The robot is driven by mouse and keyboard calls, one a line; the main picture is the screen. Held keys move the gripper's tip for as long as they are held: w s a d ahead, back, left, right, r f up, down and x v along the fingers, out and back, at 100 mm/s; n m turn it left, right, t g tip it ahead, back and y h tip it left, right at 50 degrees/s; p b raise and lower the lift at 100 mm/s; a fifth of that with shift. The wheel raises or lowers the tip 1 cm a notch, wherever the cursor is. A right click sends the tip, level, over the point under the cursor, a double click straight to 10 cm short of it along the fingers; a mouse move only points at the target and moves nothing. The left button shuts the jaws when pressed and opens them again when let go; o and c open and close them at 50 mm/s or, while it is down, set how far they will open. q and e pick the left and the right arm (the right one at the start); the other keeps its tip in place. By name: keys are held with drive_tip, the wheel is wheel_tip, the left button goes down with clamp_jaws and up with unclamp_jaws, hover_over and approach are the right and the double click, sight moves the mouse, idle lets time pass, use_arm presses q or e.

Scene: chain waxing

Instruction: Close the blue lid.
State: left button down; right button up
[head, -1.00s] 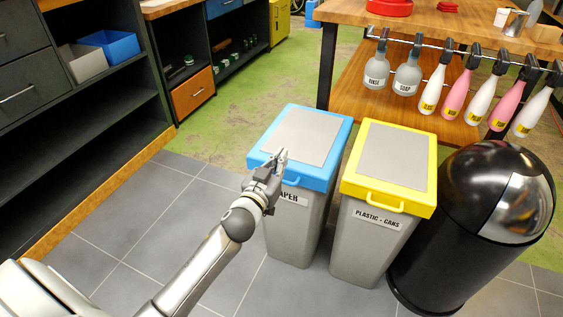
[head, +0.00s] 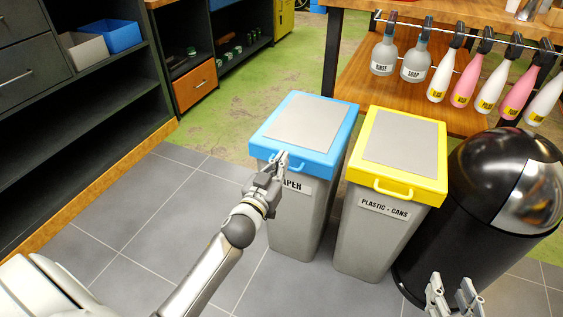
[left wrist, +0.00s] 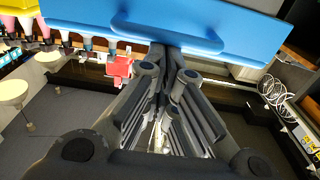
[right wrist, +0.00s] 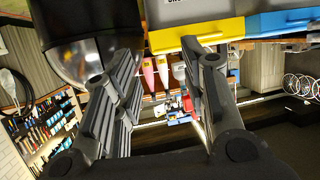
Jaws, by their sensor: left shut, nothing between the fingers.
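The blue lid (head: 342,140) lies flat and closed on the grey bin (head: 300,225) marked "PAPER". A grey panel (head: 303,120) covers the lid's middle. My left gripper (head: 282,158) is shut and empty at the lid's front edge, by its handle. In the left wrist view the fingertips (left wrist: 167,72) are just below the blue handle (left wrist: 165,35); I cannot tell whether they touch. My right gripper (head: 452,285) is open and empty at the bottom right, in front of the black bin. Its spread fingers also show in the right wrist view (right wrist: 153,70).
A bin with a closed yellow lid (head: 437,190) stands right of the blue one. A black round-topped bin (head: 440,245) is further right. Bottles (head: 416,62) hang from a rail behind. Dark shelves (head: 90,130) stand left, with open tiled floor (head: 160,200) between.

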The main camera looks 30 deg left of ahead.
use_arm(q)
drive_tip(key=shift+s+f, duration=0.2)
drive_tip(key=shift+f, duration=0.5)
use_arm(e)
drive_tip(key=shift+w+a+r+t, duration=0.1)
drive_tip(key=shift+w+r+t, duration=0.15)
drive_tip(key=shift+r, duration=0.25)
drive_tip(key=shift+w+a+r+t, duration=0.1)
drive_tip(key=shift+r+t, duration=0.25)
drive_tip(key=shift+r, duration=0.1)
use_arm(q)
drive_tip(key=shift+f, duration=0.1)
wheel_tip(320, 180, up, 5)
drive_tip(key=w+p, duration=0.1)
drive_tip(key=p, duration=0.3)
drive_tip(key=s+f+p, duration=0.1)
drive_tip(key=s, duration=0.9)
drive_tip(key=shift+d, duration=0.3)
use_arm(e)
drive_tip(key=s+d+f+g+h, duration=0.1)
drive_tip(key=s+d+f+g, duration=0.2)
drive_tip(key=s+f+g, duration=0.2)
drive_tip(key=s+d+f+g+h, duration=0.1)
drive_tip(key=s+d+f+g, duration=0.2)
drive_tip(key=s+f+g, duration=0.3)
drive_tip(key=shift+s+d+m+h, duration=0.2)
drive_tip(key=shift+s+m+h, duration=0.15)
drive_tip(key=shift+s, duration=2.55)
